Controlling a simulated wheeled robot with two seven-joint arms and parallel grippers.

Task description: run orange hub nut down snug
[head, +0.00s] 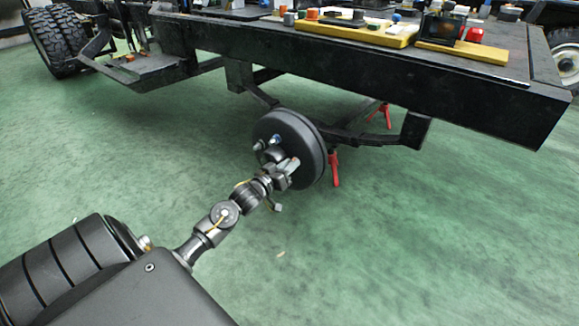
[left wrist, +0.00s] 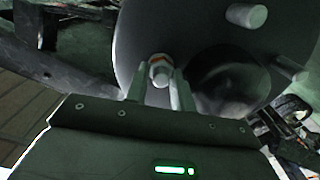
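A dark round hub (head: 308,146) sits on the axle under the chassis frame, with pale studs around its face. My left gripper (head: 284,172) reaches up to the hub's lower face. In the left wrist view, the orange hub nut (left wrist: 159,66) shows as an orange band with a pale stud end in front of it. The two fingers of my left gripper (left wrist: 161,82) stand on either side of it, very close; I cannot tell whether they touch it. The orange nut is hidden behind the gripper in the head view. My right gripper is not in view.
A blue nut (head: 277,139) sits on the hub's upper face. Bare studs (left wrist: 246,16) and the round centre bore (left wrist: 231,80) lie close to the fingers. The black frame (head: 400,82) overhangs the hub, with yellow trays (head: 362,32) on top. Red stands (head: 335,168) are behind.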

